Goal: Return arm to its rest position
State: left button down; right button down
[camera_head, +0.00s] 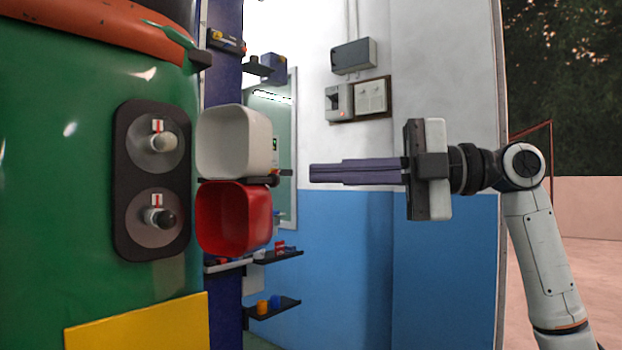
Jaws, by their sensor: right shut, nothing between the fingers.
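My right gripper (318,173) is at the right of the head view, with its arm rising from the lower right corner. Its long dark fingers point left and lie together, with nothing between them. The fingertips are to the right of a white bin (234,142) and a red bin (222,222), with a gap in the picture between them. My left gripper does not show.
The bins sit one above the other beside a green rounded body (60,190) with a black panel (128,220) carrying two knobs. Small shelves (275,308) hold small items. A blue and white wall (440,260) stands behind my right gripper. Open ground shows at the far right.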

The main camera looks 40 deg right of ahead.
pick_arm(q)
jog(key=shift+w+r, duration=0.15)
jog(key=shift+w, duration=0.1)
pick_arm(e)
jog(key=s+d, duration=0.3)
jog(key=d, duration=0.2)
jog(key=shift+d, duration=0.4)
